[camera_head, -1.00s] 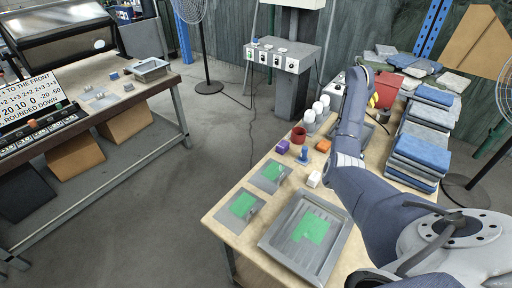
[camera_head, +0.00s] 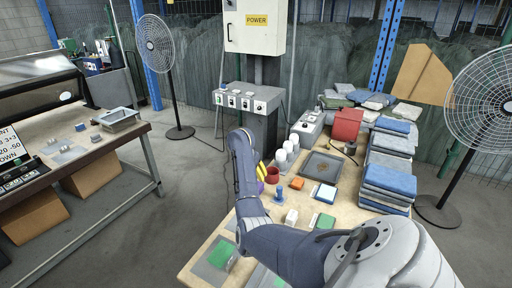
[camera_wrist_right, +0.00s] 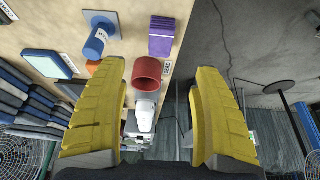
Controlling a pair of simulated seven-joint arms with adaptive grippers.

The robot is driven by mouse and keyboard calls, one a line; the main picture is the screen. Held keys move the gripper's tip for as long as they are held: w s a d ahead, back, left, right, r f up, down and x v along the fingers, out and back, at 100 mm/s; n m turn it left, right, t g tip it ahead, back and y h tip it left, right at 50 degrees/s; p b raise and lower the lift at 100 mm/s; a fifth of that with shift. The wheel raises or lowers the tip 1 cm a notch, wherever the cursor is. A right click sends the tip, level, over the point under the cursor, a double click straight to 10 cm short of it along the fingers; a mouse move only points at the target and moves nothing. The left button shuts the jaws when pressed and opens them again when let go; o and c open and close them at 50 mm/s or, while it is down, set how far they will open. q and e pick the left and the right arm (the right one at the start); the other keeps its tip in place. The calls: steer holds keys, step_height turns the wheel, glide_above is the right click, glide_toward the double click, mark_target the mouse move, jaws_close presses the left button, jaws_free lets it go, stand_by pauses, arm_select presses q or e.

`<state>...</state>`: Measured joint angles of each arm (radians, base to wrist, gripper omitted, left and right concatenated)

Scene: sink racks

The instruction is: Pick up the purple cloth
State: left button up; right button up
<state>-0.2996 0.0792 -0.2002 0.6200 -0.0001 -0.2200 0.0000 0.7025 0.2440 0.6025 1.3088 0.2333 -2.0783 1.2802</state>
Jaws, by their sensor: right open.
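The purple cloth (camera_wrist_right: 162,36) is a small folded purple block lying on the table near its edge, at the top of the right wrist view. In the head view only a bit of it (camera_head: 260,187) shows, mostly hidden behind my right arm. My right gripper (camera_wrist_right: 160,68) has two yellow fingers spread wide with nothing between them. In the head view the right gripper (camera_head: 262,173) is at the table's left edge, close to the red cup. The cloth lies beyond the fingertips in the wrist view, apart from them. My left gripper is not in view.
A red cup (camera_wrist_right: 147,73) stands beside the cloth, with a blue stamp-like tool (camera_wrist_right: 98,38) nearby. White bottles (camera_head: 287,152), an orange block (camera_head: 297,184) and a grey tray (camera_head: 322,167) are also on the table. Stacked folded cloths (camera_head: 388,182) fill the right side.

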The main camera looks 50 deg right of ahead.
steer(key=shift+x, duration=6.2)
steer(key=shift+a, duration=0.1)
steer(key=shift+c, duration=0.4)
steer(key=c, duration=1.1)
